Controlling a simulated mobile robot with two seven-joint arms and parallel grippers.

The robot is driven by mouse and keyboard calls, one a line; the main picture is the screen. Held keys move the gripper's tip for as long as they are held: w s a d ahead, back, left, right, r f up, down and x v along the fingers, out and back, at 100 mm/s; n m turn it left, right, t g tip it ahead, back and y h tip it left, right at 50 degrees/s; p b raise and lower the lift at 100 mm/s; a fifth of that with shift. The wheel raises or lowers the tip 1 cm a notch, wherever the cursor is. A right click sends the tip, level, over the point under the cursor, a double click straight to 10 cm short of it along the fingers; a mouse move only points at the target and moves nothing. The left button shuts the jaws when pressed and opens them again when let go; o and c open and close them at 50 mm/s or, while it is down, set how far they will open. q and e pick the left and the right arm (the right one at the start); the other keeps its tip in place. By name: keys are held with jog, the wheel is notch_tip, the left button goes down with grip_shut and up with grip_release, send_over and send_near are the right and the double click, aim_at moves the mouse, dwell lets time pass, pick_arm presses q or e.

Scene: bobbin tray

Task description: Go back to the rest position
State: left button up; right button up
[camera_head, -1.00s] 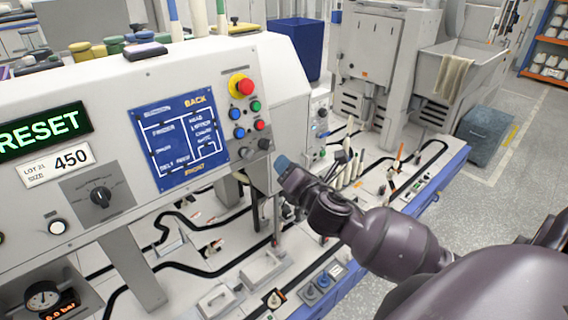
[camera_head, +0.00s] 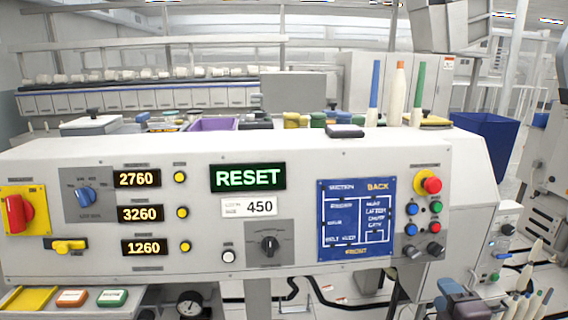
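Part of my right gripper (camera_head: 462,300) shows low at the right in the head view, in front of the machine's lower deck and below the control panel. It is dark purple with a bluish tip. It is cut off by the bottom edge, and its finger opening cannot be made out. I see nothing held in it. My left gripper is out of view. The control panel (camera_head: 300,170) spans the middle, with a green RESET display (camera_head: 248,177), a blue layout plate (camera_head: 355,218) and a red emergency button (camera_head: 432,185).
A blue bin (camera_head: 485,140) is behind at the right. Several pale bobbins (camera_head: 525,300) stand on the deck just right of my gripper. Coloured plates (camera_head: 72,297) lie at the lower left.

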jog(key=s+a+f+m+g, duration=0.2)
jog(key=s+a+f+m, duration=0.1)
jog(key=s+f+m, duration=0.5)
jog(key=s+a+f+m+g+b, duration=0.1)
jog(key=s+a+f+m+g, duration=0.2)
jog(key=s+f+m, duration=0.6)
notch_tip(320, 180, down, 8)
jog(key=s, duration=0.2)
jog(key=shift+s+a+g, duration=0.2)
jog(key=shift+s+g, duration=0.1)
jog(key=shift+s, duration=0.05)
jog(key=shift+f, duration=0.1)
